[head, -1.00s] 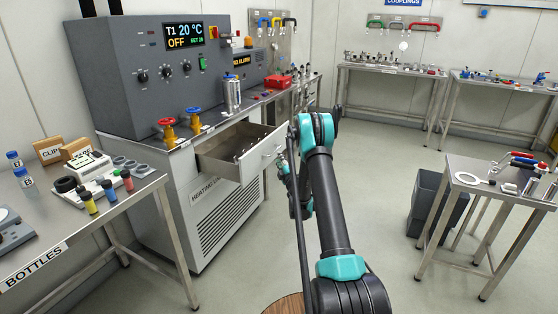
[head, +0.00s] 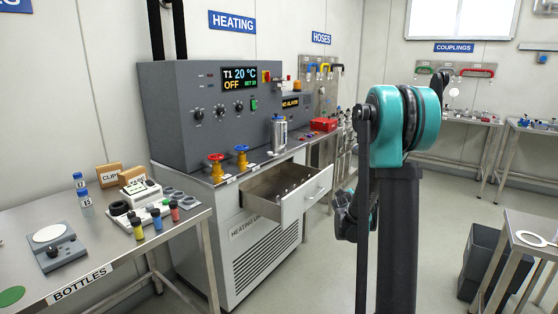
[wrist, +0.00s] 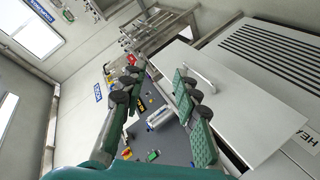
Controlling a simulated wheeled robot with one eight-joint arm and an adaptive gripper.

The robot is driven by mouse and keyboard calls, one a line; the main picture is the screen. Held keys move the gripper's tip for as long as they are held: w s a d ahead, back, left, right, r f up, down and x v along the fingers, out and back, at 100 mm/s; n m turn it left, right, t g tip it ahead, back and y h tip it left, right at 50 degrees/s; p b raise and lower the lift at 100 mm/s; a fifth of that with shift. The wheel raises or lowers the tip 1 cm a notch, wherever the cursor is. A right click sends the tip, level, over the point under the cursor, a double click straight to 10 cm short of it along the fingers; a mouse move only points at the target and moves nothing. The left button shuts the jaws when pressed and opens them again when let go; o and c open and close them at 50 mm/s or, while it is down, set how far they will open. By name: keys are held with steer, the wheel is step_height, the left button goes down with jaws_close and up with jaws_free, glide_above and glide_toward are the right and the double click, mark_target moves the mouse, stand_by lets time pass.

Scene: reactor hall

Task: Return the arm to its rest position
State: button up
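My arm stands upright at the right of centre in the head view, with a teal joint at its top. My gripper (head: 345,215) is partly hidden behind the arm in that view, in front of the open drawer's right end. In the wrist view my gripper (wrist: 159,78) shows two green-padded fingers spread apart, with nothing held between them. The pulled-out drawer (head: 318,191) of the heating unit (head: 165,115) is close to the gripper; its white front with a handle (wrist: 225,95) fills the right of the wrist view.
A steel flask (head: 279,135) stands on the heating unit's ledge beside red and blue valves. The bottles table (head: 110,275) is at left with vials and a scale. A side table (head: 520,222) and dark bin (head: 482,262) stand at right. Open floor lies between.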

steer(key=s+a+f+m+g+y, duration=0.1)
steer(key=s+a+f+m+g, duration=0.1)
steer(key=s, duration=1.1)
steer(key=s+a+f+m+g+y, duration=0.1)
steer(key=s+a+f+g, duration=0.3)
steer(key=s, duration=1)
steer(key=s+a+f+m+g+y, duration=0.1)
steer(key=s+a+f+m+g, duration=0.1)
steer(key=s, duration=1.2)
steer(key=shift+s+a+f+m+g+y, duration=0.25)
steer(key=shift+a+f+m+g+y, duration=0.2)
steer(key=shift+f+g, duration=0.15)
